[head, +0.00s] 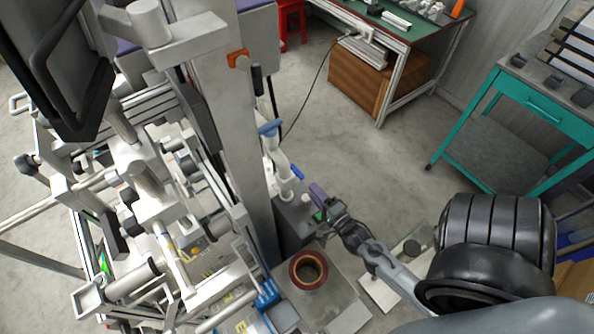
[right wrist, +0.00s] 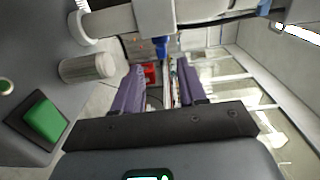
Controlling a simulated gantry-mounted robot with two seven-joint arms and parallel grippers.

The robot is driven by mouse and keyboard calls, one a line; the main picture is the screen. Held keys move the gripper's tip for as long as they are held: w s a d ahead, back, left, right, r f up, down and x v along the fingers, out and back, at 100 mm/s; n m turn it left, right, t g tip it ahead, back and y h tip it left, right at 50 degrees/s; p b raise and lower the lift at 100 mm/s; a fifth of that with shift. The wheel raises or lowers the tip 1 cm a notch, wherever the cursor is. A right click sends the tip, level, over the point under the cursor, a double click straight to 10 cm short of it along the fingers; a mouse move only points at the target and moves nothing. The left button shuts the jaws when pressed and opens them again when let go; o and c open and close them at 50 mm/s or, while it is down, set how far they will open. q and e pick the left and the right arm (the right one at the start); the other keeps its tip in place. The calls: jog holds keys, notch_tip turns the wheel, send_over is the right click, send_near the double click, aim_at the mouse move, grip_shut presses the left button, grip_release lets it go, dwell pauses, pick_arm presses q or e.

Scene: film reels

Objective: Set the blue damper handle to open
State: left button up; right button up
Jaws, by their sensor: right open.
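The blue damper handle (head: 270,127) sticks out at the upper end of a white pipe (head: 281,160) beside the tall grey column. In the right wrist view a blue piece (right wrist: 162,45) shows beyond the fingers, below a pale pipe (right wrist: 125,22); I cannot tell for sure that it is the same handle. My right gripper (head: 317,191) is below the handle and apart from it, by the grey box at the pipe's foot. Its purple fingers (right wrist: 160,88) are spread with nothing between them. My left gripper is not in view.
A grey box with a green button (right wrist: 44,118) and a pale knob (right wrist: 87,68) lies close to my right gripper. A teal cart (head: 541,104) and a green-topped bench (head: 415,30) stand farther back, with clear floor between.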

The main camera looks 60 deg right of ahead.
aim_at(297, 170)
jog(key=b+x, duration=0.1)
jog(key=x, duration=0.8)
jog(key=shift+r, duration=0.1)
jog(key=shift+x, duration=0.8)
